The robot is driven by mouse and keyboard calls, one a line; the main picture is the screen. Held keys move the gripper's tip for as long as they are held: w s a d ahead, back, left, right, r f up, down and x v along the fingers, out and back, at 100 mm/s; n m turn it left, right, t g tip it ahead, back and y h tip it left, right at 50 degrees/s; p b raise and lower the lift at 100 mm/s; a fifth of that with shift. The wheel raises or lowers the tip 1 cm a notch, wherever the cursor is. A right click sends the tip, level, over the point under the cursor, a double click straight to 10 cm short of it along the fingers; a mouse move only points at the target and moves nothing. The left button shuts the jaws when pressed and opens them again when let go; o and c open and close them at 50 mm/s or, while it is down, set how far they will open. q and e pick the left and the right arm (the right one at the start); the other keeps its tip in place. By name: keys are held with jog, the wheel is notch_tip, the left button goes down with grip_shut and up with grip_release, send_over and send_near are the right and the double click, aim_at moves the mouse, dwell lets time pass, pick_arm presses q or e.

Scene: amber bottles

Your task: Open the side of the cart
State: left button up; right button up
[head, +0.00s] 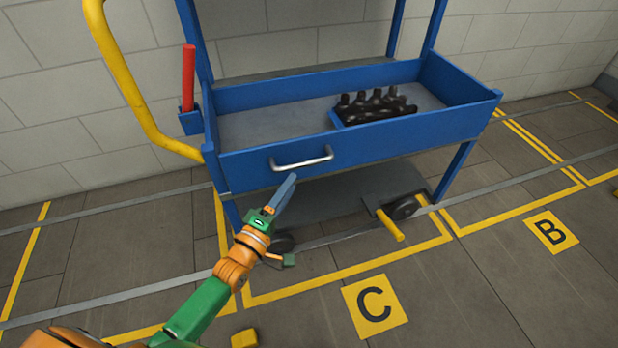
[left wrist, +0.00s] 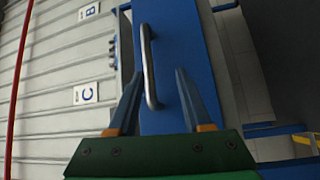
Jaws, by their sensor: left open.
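The blue cart (head: 360,135) stands against the wall, its front side panel upright with a silver bar handle (head: 302,160) on it. In the left wrist view the handle (left wrist: 149,65) lies in the picture between my two fingers, against the blue panel (left wrist: 185,40). My left gripper (head: 287,183) is open and empty, its fingertips just below the handle in the head view. I cannot tell whether it touches the handle. My right gripper is not in view.
Dark amber bottles (head: 375,104) stand in a blue rack in the cart's upper tray. A yellow push handle (head: 130,90) and a red rod (head: 188,78) are at the cart's left end. A yellow pedal (head: 390,224) sticks out low. The floor in front is mostly clear.

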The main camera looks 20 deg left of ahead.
aim_at(303, 164)
pick_arm(q)
jog(key=shift+w+d+r+t, duration=0.15)
jog(key=shift+w+d+r, duration=0.05)
jog(key=shift+w+r, duration=0.3)
jog(key=shift+w+d+r+t, duration=0.15)
jog(key=shift+w+r, duration=0.3)
jog(key=shift+r, duration=0.05)
jog(key=b+x, duration=0.1)
jog(key=x, duration=0.3)
jog(key=shift+w+d, duration=0.1)
jog(key=shift+w, duration=0.25)
grip_shut()
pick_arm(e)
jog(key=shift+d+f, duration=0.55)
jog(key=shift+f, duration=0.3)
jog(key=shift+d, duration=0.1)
